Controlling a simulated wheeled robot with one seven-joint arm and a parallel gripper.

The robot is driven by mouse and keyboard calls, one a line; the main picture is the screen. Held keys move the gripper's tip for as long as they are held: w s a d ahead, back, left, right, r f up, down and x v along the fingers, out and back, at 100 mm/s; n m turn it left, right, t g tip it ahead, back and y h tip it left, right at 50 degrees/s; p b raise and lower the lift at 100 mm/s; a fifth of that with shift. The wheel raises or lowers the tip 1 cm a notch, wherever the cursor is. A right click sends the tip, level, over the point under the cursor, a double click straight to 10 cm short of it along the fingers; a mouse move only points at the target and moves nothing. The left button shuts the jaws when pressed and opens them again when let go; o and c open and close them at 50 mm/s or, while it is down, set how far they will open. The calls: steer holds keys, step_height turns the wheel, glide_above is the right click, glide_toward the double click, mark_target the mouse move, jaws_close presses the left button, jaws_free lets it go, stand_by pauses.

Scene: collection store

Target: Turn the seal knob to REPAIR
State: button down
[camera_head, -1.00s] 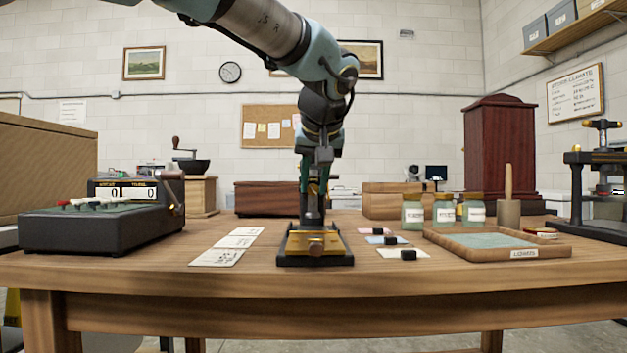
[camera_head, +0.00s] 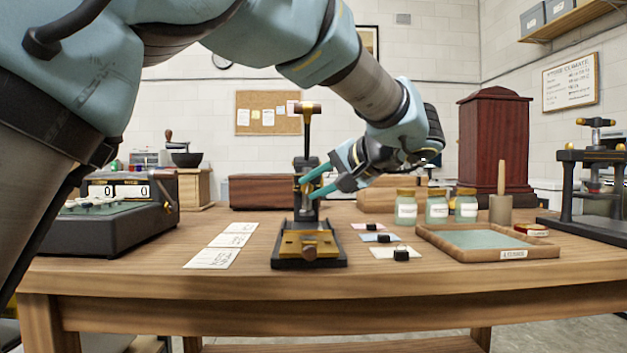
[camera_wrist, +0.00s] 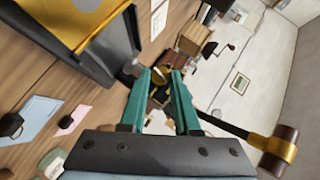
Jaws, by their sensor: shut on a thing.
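The seal press (camera_head: 309,250) stands near the front middle of the table, with a black base, a brass plate, a dark upright column and a tall lever with a wooden handle (camera_head: 304,108). A small brass knob (camera_wrist: 161,73) shows between my fingertips in the wrist view; it is on the column's side. My gripper (camera_head: 306,188) reaches in from the right, its teal fingers shut on the knob. The fingers partly hide the knob, and I can read no REPAIR mark or knob setting. The lever handle (camera_wrist: 279,153) also shows in the wrist view.
White cards (camera_head: 222,246) lie left of the press. Small cards with black stamps (camera_head: 401,254) lie right of it. Beyond are glass jars (camera_head: 437,208) and a wooden tray (camera_head: 487,255). A dark counter machine (camera_head: 112,232) stands at left. The table's front edge is close.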

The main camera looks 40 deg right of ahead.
steer(key=m+t, duration=0.1)
steer(key=t, duration=0.1)
steer(key=f+m+t+y, duration=0.1)
steer(key=m+t, duration=0.1)
steer(key=shift+s+d+m+y, duration=0.1)
steer(key=shift+d+m+y, duration=0.05)
steer(key=shift+m+y, duration=0.15)
steer(key=shift+p, duration=0.3)
stand_by(0.3)
steer(key=c, duration=0.6)
jaws_free()
steer(key=shift+c, duration=0.2)
steer(key=s+d, duration=0.1)
steer(key=s, duration=0.9)
steer(key=shift+s+p, duration=0.35)
steer(key=shift+p, duration=0.1)
